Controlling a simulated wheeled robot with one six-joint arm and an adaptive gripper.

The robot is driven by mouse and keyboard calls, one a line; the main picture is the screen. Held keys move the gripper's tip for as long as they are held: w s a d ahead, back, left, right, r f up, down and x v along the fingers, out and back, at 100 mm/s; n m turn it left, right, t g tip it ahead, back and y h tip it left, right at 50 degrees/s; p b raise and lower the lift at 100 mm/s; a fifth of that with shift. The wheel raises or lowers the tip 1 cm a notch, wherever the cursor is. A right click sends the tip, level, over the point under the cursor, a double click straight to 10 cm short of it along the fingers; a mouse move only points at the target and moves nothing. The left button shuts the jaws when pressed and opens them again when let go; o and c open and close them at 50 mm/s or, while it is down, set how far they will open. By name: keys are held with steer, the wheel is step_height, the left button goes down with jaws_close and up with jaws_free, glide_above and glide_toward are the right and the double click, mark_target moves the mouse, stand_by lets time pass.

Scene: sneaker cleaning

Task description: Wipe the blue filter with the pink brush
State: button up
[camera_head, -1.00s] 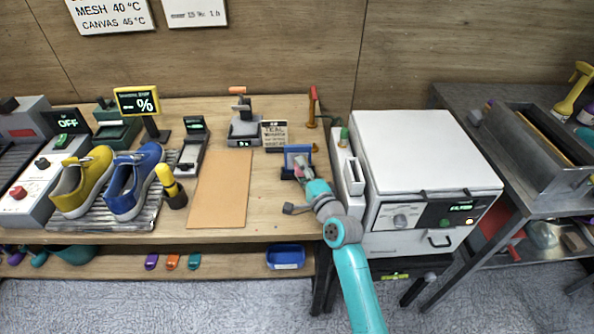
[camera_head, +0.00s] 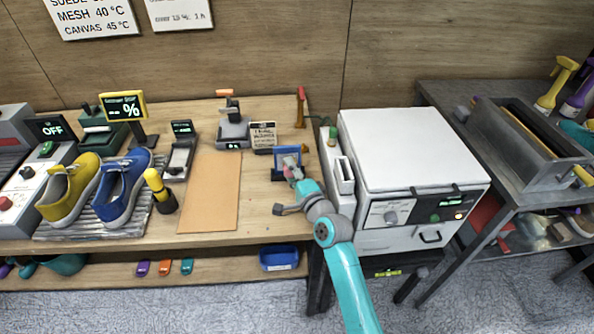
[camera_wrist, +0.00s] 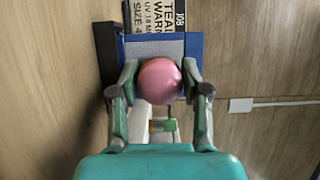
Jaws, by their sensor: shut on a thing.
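The blue filter (camera_head: 286,155) stands upright on the wooden table beside the white machine. In the wrist view it shows as a blue frame (camera_wrist: 196,48) around a pale grey mesh, just beyond the fingertips. My gripper (camera_head: 292,172) is shut on the pink brush, whose round pink end (camera_wrist: 160,80) sits between the two fingers in the wrist view. The brush is right in front of the filter and covers part of its mesh. I cannot tell whether the brush touches the mesh, and its bristles are hidden.
A sign card (camera_head: 263,135) stands behind the filter. The white machine (camera_head: 412,150) is close on the right. A tan mat (camera_head: 212,190) lies to the left, with yellow and blue sneakers (camera_head: 122,188) beyond it. A blue bin (camera_head: 280,258) sits on the lower shelf.

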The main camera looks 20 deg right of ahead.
steer(key=shift+w+a, duration=0.2)
steer(key=shift+a, duration=0.45)
steer(key=shift+w+a, duration=0.2)
steer(key=shift+a, duration=0.5)
steer(key=shift+w+a, duration=0.2)
steer(key=shift+a, duration=0.45)
steer(key=shift+s, duration=0.1)
steer(key=shift+s+a, duration=0.3)
steer(key=shift+s, duration=0.65)
steer(key=shift+s+a, duration=0.3)
steer(key=shift+s, duration=0.6)
steer(key=shift+s+a, duration=0.3)
steer(key=shift+s, duration=0.65)
steer(key=shift+s+a, duration=0.25)
steer(key=shift+s, duration=0.5)
steer(key=shift+s+a, duration=0.2)
steer(key=shift+s, duration=0.5)
steer(key=shift+w, duration=0.1)
steer(key=shift+w+d, duration=0.35)
steer(key=shift+w, duration=0.8)
steer(key=shift+w+d, duration=0.4)
steer(key=shift+w, duration=0.7)
steer(key=shift+w+d, duration=0.35)
steer(key=shift+w, duration=0.8)
steer(key=shift+w+d, duration=0.3)
steer(key=shift+w, duration=0.6)
